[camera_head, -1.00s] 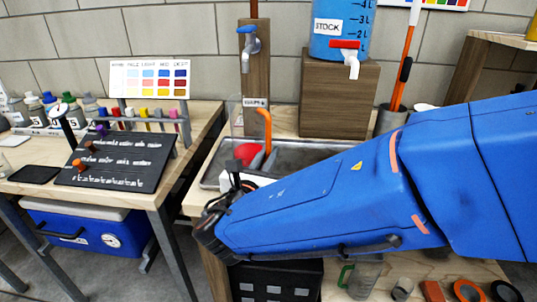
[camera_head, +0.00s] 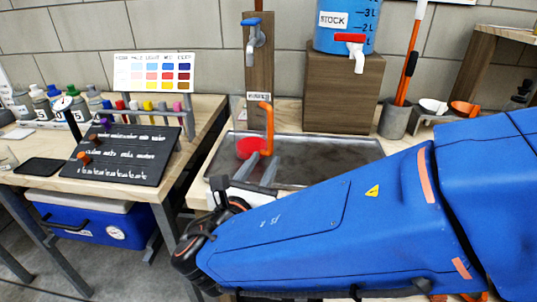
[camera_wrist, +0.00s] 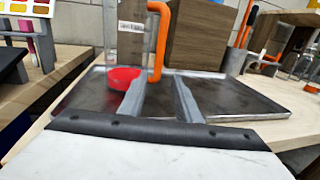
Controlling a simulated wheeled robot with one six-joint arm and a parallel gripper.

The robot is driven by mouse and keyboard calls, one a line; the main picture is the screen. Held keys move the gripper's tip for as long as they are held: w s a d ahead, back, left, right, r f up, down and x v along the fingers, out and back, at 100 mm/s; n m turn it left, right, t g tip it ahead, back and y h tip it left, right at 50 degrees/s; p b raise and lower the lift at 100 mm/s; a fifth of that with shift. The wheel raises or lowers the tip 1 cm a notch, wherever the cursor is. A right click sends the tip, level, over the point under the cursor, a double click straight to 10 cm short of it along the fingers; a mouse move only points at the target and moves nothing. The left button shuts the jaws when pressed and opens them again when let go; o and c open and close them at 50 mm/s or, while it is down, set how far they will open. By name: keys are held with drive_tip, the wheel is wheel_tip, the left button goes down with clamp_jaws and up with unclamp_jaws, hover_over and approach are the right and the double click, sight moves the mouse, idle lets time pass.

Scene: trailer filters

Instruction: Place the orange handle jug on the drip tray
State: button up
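The clear jug with the orange handle (camera_head: 267,128) stands upright at the left end of the grey metal drip tray (camera_head: 340,147). A red layer (camera_head: 251,147) shows at its bottom. In the wrist view the jug (camera_wrist: 128,45) is beyond my fingers, with its handle (camera_wrist: 161,40) on the right. My gripper (camera_head: 263,172) is open. In the wrist view its two grey fingers (camera_wrist: 163,84) are apart with nothing between them, and the left fingertip overlaps the red bottom in the picture. The handle's lower end is just past the gap.
A wooden post with a blue-handled tap (camera_head: 256,37) rises behind the jug. A blue stock tank (camera_head: 345,25) with a red tap stands on a wooden block (camera_head: 342,95). A grey holder (camera_head: 394,121) with an orange-handled tool is at right. A side bench (camera_head: 75,188) is at left.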

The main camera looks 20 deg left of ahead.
drive_tip(key=shift+s+d, duration=0.1)
drive_tip(key=shift+s, duration=2.35)
